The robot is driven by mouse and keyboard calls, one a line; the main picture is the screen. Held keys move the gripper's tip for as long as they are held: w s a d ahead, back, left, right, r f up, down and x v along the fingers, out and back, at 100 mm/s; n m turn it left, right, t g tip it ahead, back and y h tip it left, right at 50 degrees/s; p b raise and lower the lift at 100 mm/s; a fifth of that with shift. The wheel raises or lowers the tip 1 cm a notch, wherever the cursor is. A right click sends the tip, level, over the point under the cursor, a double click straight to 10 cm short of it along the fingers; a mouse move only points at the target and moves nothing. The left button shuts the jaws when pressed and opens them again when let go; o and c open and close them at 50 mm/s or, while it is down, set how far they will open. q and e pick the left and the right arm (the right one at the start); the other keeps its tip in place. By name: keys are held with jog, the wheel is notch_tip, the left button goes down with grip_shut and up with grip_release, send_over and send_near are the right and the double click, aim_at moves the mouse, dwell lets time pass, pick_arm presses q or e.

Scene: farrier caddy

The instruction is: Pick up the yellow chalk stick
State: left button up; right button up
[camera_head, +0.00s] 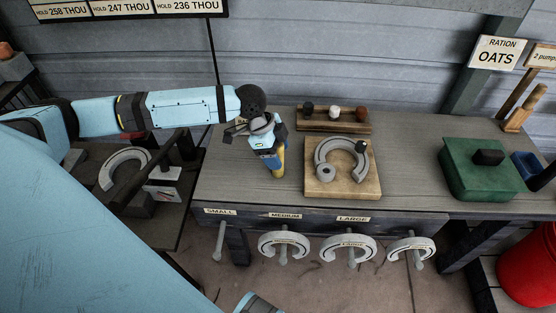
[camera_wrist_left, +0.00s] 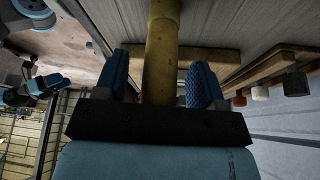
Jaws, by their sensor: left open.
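The yellow chalk stick (camera_head: 279,166) stands about upright at the bench, left of the wooden board. My left gripper (camera_head: 269,155) is at its upper part and hides some of it. In the left wrist view the yellow stick (camera_wrist_left: 160,62) runs between the two blue finger pads of my left gripper (camera_wrist_left: 172,85). The pads are open, with a gap showing on each side of the stick. My right gripper (camera_wrist_left: 34,90) shows small at the left edge of the left wrist view, away from the stick; its opening is unclear.
A wooden board (camera_head: 365,187) with a horseshoe (camera_head: 326,150) lies right of the stick. A wooden rack (camera_head: 347,126) with several small blocks stands behind. A green box (camera_head: 470,180) is farther right. Horseshoes hang along the bench front. Bare bench top (camera_head: 225,180) lies left of the stick.

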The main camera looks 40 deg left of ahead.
pick_arm(q)
grip_shut()
jog(key=shift+r, duration=0.1)
